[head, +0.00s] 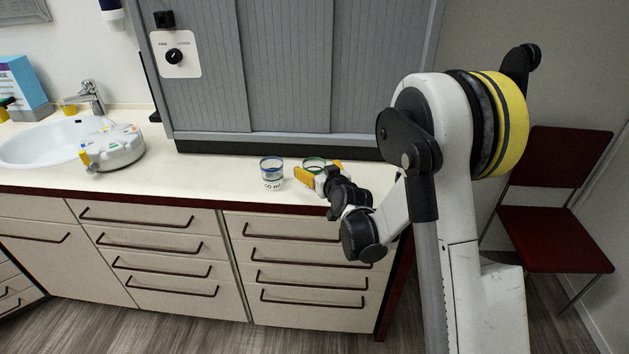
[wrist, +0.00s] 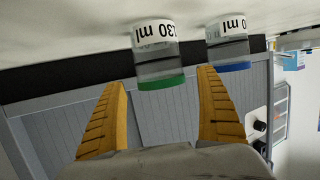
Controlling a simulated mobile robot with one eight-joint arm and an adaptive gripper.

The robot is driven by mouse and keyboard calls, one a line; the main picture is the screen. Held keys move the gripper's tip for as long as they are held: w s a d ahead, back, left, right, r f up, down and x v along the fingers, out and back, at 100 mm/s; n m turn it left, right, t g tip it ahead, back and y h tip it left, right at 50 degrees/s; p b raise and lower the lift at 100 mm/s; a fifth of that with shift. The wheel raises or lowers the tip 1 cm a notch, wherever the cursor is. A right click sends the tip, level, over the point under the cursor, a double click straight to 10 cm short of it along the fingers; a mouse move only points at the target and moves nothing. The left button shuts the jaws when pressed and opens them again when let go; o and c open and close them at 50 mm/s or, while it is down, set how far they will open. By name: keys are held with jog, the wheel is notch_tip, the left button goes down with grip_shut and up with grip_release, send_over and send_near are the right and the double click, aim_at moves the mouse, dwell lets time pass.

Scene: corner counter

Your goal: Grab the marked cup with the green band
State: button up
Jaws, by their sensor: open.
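The clear cup with the green band (wrist: 157,60) appears upside down in the wrist view, with "130 ml" printed on it. In the head view its green rim (head: 314,161) shows behind my gripper (head: 319,172), which hides most of it. A similar cup with a blue band (head: 271,175) stands upright on the counter to its left. It also shows in the wrist view (wrist: 228,48), right of the green one. My gripper (wrist: 161,80) is open, its orange fingertips on either side of the green band's line. I see no contact with the cup.
The counter (head: 210,178) has a grey shutter cabinet (head: 285,70) close behind the cups. A round white device (head: 113,148) and a sink (head: 45,145) are at left. A red chair (head: 555,238) stands at right.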

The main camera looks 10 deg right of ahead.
jog(key=x, duration=0.3)
jog(key=shift+s, duration=0.1)
jog(key=c, duration=1.3)
jog(key=shift+o, duration=0.2)
jog(key=shift+r, duration=0.15)
